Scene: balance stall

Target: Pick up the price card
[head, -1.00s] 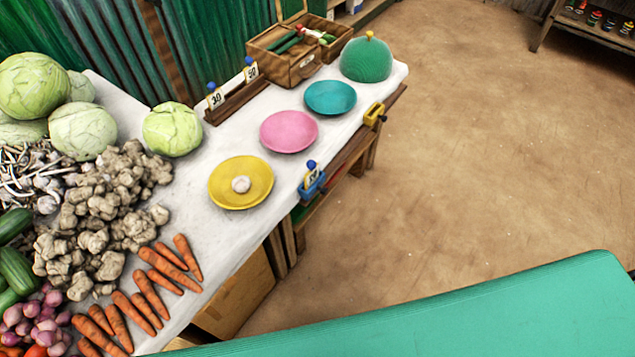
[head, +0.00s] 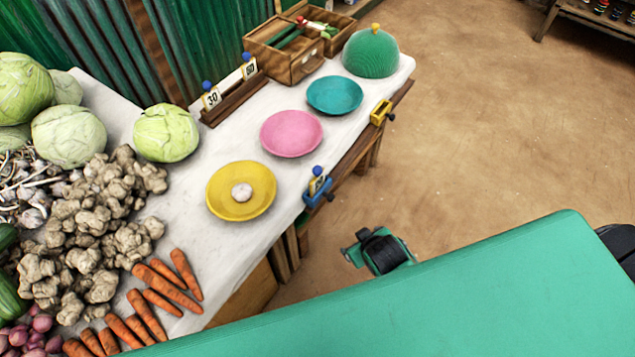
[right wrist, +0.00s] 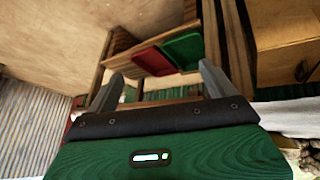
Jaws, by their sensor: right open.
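A small price card with a blue knob (head: 317,183) stands in a blue clip (head: 318,193) on the stall table's front edge. Two more cards with blue knobs, marked 30 (head: 211,97) and apparently 50 (head: 249,69), stand in a wooden rack (head: 235,99) at the back of the table. My right gripper (head: 352,256) is low beyond the table's front edge, below and right of the blue clip and apart from it. In the right wrist view its two fingers (right wrist: 160,88) are spread and empty; no card shows there. My left gripper is out of view.
Yellow (head: 220,200), pink (head: 291,133) and teal (head: 335,95) dishes sit on the white-covered table; a garlic bulb lies in the yellow one. An empty yellow clip (head: 380,112) is on the front edge. Red (right wrist: 153,61) and green (right wrist: 184,50) panels show beyond my fingers.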

